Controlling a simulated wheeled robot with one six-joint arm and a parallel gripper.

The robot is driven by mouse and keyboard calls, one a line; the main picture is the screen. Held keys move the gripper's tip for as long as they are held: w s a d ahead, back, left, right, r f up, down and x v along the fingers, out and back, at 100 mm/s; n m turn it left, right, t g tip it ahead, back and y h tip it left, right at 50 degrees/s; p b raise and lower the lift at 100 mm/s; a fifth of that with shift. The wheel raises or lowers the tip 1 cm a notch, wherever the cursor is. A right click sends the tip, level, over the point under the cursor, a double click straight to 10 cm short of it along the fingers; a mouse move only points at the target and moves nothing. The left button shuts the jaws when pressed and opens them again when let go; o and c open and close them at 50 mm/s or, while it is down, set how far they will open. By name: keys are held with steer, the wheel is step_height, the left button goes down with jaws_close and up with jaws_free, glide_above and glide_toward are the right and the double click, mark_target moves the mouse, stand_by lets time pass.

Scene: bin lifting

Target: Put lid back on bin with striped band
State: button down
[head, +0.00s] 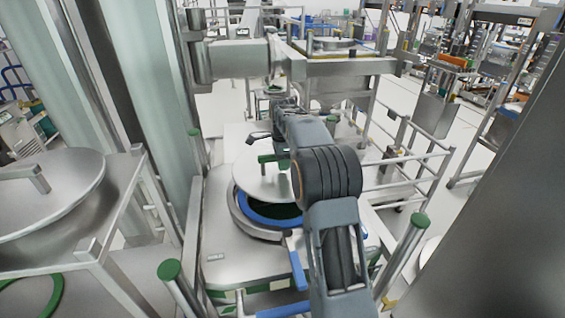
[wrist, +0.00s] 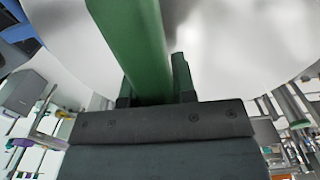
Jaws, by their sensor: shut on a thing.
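The lid (head: 258,182) is a pale grey disc with a green bar handle (head: 268,157). My gripper (wrist: 156,92) is shut on that handle, which runs up between the two fingers in the wrist view. The lid's pale surface (wrist: 235,45) fills the top of that view. In the head view the lid hangs over the back part of an open bin (head: 236,212) with a steel rim, a blue inner ring and a dark inside. The front of the opening is uncovered. My arm hides the right side of lid and bin. I cannot make out a striped band clearly.
Green-capped posts (head: 168,271) and (head: 419,222) stand at the front corners around the bin. At left, another steel vessel has a lid with a steel handle (head: 50,190). A steel column and beam (head: 235,60) stand behind. Railings (head: 405,170) are at right.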

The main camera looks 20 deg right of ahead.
mark_target(283, 173)
steer(key=shift+w+f, duration=0.1)
steer(key=shift+w, duration=0.05)
steer(key=shift+f+b, duration=0.55)
steer(key=shift+f, duration=1.9)
steer(key=shift+f+b, duration=1.9)
steer(key=shift+f, duration=0.65)
steer(key=shift+f, duration=0.35)
